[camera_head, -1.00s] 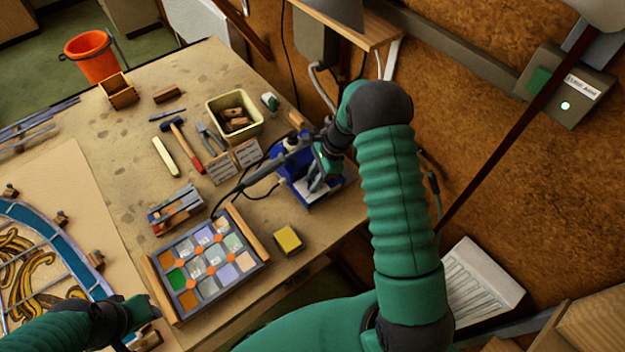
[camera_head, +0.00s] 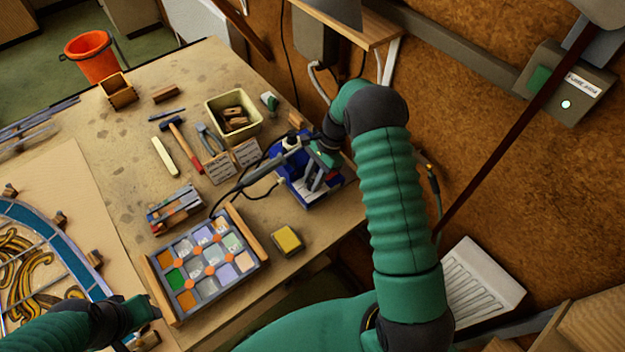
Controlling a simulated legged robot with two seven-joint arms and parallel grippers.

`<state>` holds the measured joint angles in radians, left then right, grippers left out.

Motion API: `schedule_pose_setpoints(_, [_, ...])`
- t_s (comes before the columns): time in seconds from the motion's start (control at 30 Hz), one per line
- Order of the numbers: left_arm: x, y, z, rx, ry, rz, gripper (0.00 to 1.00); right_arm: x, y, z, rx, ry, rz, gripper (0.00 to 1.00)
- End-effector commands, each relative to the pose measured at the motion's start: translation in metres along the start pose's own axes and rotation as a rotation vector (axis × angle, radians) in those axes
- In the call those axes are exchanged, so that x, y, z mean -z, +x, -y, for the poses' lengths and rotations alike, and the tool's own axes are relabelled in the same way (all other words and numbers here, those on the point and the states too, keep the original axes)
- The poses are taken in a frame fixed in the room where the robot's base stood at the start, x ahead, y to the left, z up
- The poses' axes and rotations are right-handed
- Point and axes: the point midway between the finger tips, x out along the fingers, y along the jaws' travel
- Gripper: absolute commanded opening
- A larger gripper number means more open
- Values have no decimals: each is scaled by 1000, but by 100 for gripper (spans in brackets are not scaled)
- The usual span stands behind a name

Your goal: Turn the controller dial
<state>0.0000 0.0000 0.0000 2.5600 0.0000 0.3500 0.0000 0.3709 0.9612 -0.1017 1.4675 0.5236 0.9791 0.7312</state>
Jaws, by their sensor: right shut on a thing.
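The blue controller (camera_head: 300,190) stands at the right edge of the bench, with a grey and black soldering iron (camera_head: 262,170) and its cable beside it. My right gripper (camera_head: 318,160) reaches down over the controller from the right. It is shut on a small part at the controller's top, which looks like the dial. The dial is too small and covered to see its setting. My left gripper (camera_head: 142,312) is at the bottom left, over the bench's near side, well away from the controller. Its fingers are too dark and small to read.
A tray of coloured glass squares (camera_head: 207,290) and a yellow sponge block (camera_head: 287,240) lie in front of the controller. A cream bin (camera_head: 250,130), hammer (camera_head: 184,142) and pliers (camera_head: 209,142) lie behind. The leaded panel (camera_head: 75,250) is at left.

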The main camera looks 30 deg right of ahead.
Motion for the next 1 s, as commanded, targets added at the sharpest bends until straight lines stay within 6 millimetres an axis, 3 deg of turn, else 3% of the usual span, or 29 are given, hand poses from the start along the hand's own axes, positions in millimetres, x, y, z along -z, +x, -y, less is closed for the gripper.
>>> schedule_pose_setpoints(0.4, [-1,4,0,0,0,0,36,1,-1,3,-67,-176,-5,0])
schedule_pose_setpoints(0.9, [-1,4,0,0,0,0,36,0,-1,4,-74,-195,-4,0])
schedule_pose_setpoints(0.93, [-1,4,0,0,0,0,36,0,-1,4,-73,-195,-4,31])
schedule_pose_setpoints(1.0, [-1,4,0,0,0,0,36,0,-1,4,-74,-195,-4,40])
